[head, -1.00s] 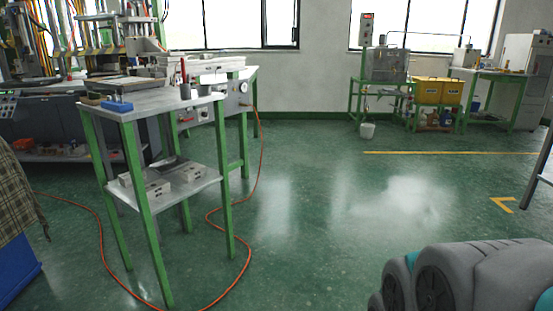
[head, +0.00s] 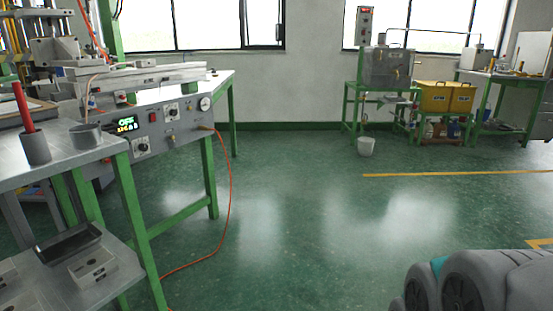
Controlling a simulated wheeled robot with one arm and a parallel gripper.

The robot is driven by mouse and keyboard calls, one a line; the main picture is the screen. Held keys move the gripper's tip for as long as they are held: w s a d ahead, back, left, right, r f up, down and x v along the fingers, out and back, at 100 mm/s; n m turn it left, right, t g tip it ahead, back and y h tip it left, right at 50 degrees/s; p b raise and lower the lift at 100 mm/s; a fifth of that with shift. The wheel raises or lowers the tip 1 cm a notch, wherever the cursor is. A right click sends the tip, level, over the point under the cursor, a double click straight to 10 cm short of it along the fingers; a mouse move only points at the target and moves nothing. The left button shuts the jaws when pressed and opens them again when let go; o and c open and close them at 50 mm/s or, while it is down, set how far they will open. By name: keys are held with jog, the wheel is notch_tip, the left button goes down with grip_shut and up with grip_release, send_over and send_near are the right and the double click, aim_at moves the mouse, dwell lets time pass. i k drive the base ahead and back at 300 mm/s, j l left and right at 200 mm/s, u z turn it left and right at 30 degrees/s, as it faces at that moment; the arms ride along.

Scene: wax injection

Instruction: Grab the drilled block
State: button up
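On the lower shelf (head: 118,283) of the green-legged table at the left lies a pale grey block (head: 93,268) with small dark marks that look like holes. I cannot tell for sure that it is the drilled block. A dark open tray (head: 68,243) lies just behind it. Another pale block (head: 7,272) is cut off by the left picture edge. My gripper is not in view; only a grey part of my own arm shows at the lower right, far from the shelf.
The table top (head: 75,150) holds a grey cup with a red stick (head: 35,145) and a metal cup (head: 86,136). Behind stands a bench with a control panel (head: 150,130). An orange hose (head: 228,215) lies on the floor.

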aim_at(146, 63)
jog(key=i+u, duration=0.2)
jog(key=i, duration=0.3)
jog(key=i+u, duration=0.25)
jog(key=i, duration=0.25)
jog(key=i+l+u, duration=0.2)
jog(key=i, duration=0.3)
jog(key=i+l+u, duration=0.2)
jog(key=i, duration=0.3)
